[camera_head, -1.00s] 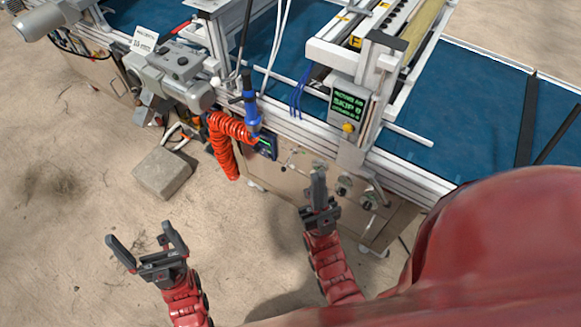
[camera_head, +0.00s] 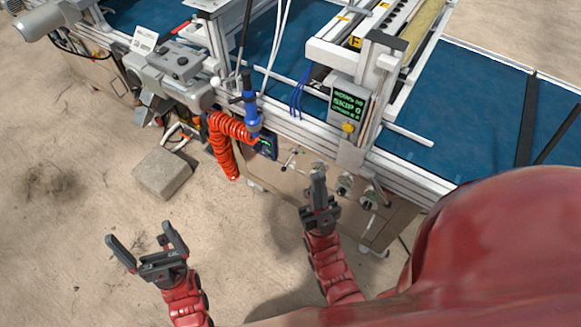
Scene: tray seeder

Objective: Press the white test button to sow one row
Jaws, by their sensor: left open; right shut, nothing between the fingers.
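The tray seeder's front panel (camera_head: 275,198) is below the aluminium rail in the middle of the view. I cannot make out a white test button; my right gripper covers part of the panel. My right gripper (camera_head: 317,172) is shut and empty, its fingers pointing up the picture in front of the panel, left of the dark knobs (camera_head: 344,183). I cannot tell if its tips touch anything. My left gripper (camera_head: 140,238) is open and empty over the bare floor at lower left, away from the machine.
A small green-lit display (camera_head: 267,146) is on the panel's upper left. A coiled orange hose (camera_head: 226,140) hangs beside it. A control box (camera_head: 347,106) with a green screen and a yellow button sits above. A concrete block (camera_head: 162,173) lies on the floor.

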